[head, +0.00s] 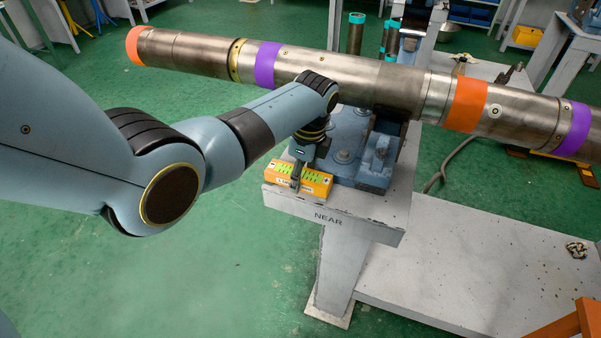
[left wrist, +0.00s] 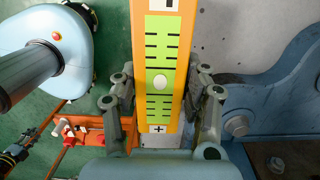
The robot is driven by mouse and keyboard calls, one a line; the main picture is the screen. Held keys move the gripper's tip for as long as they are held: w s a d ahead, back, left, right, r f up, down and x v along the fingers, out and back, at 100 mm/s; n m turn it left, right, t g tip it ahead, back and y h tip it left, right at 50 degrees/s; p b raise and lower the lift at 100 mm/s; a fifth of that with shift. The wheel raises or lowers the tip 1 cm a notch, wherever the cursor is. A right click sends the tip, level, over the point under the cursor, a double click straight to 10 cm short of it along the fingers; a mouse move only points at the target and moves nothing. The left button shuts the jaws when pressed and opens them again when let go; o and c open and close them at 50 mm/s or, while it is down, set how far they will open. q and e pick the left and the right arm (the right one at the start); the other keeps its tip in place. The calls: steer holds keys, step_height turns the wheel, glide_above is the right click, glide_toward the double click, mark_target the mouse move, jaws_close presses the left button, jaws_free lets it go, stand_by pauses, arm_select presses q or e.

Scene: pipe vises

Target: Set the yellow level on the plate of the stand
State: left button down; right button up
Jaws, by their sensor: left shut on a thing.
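The yellow level (head: 311,181) is an orange-yellow bar with bright green scale panels. It is at the plate (head: 345,217) of the stand marked NEAR, close to the plate's front left corner. I cannot tell whether it touches the plate. My left gripper (head: 298,172) reaches down on it from above and is shut on it. In the left wrist view the level (left wrist: 160,60) runs up the picture between the two fingers (left wrist: 160,105), with the grey plate (left wrist: 225,45) beside and behind it. My right gripper is not in view.
A blue vise (head: 377,160) is bolted on the plate behind the level. A long steel pipe (head: 330,72) with orange and purple bands runs above it, close to my left arm. A grey base slab (head: 480,270) lies to the right, with a small knotted item (head: 577,250).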

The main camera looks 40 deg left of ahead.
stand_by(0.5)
arm_select(q)
steer(key=shift+f, duration=0.35)
steer(key=c, duration=0.6)
jaws_free()
steer(key=shift+r, duration=0.1)
step_height(320, 180, up, 7)
steer(key=p, duration=0.7)
stand_by(1.7)
